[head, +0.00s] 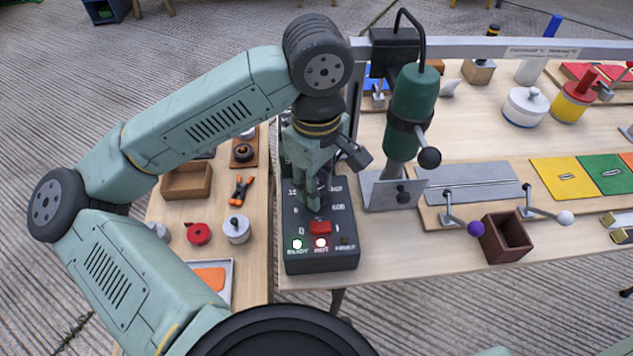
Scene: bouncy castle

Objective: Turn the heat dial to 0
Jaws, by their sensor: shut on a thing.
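The heat dial's control box (293,257) is a black unit at the table's near left corner. Its sloped face has printed numbers, a red switch (320,228) and a row of lamps (320,243); the left lamp glows white and the middle one red, and the right one is dark. My gripper (316,200) points down over the upper part of this face and is shut on the heat dial. The dial is hidden behind the fingers, so its setting cannot be read.
A green heat tool (411,105) stands on a grey metal bracket (378,192) just right of the box. A small brown open box (506,238) and levers with purple (475,228) and white knobs sit further right. A side table with a wooden tray (186,181) is at left.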

